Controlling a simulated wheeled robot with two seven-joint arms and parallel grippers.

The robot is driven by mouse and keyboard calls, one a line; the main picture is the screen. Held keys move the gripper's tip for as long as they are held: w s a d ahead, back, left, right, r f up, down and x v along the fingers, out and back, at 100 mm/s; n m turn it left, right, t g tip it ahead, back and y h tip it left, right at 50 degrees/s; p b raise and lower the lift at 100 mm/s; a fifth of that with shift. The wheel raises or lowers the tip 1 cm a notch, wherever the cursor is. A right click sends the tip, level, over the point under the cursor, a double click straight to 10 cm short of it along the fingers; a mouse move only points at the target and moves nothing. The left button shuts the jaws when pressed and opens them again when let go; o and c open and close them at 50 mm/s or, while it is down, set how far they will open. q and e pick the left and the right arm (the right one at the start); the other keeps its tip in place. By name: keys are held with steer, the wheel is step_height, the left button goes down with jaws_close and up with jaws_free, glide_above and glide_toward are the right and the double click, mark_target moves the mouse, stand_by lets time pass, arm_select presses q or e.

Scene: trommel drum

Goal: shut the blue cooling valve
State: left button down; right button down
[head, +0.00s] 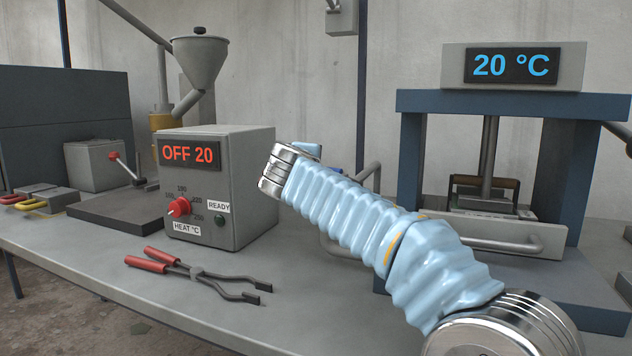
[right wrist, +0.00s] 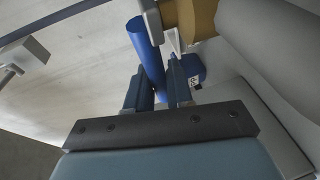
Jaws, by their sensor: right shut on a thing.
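The blue cooling valve shows in the right wrist view as a blue bar-shaped handle (right wrist: 145,45) with a blue body (right wrist: 194,68) bearing a small pale label beside it. My right gripper (right wrist: 160,82) is shut on the handle, with one dark finger on each side of it. The handle's far end sticks out beyond the fingers. In the head view my right arm reaches from the lower right towards the back, and its fingers and the valve are hidden behind it. My left gripper is in neither view.
A heater box (head: 240,185) reading OFF 20 stands left of my arm. Red-handled tongs (head: 195,275) lie on the bench (head: 110,265). A blue-framed press (head: 410,145), its display (head: 512,66) reading 20 °C, stands behind on the right. Grey pipes (head: 370,172) run behind my arm.

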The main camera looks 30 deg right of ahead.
steer(key=shift+s+a+f+n+t+y+b, duration=0.1)
steer(key=shift+s+a+n+t+y+b, duration=0.15)
steer(key=shift+n+y, duration=0.25)
steer(key=shift+s+a+n+t+y+b, duration=0.1)
steer(key=shift+a+n+t+y+b, duration=0.1)
steer(key=shift+n+t+y, duration=0.3)
steer(key=shift+g, duration=0.25)
steer(key=c, duration=1.1)
jaws_free()
steer(key=b+v, duration=0.2)
steer(key=v, duration=1.1)
steer(key=shift+s, duration=0.4)
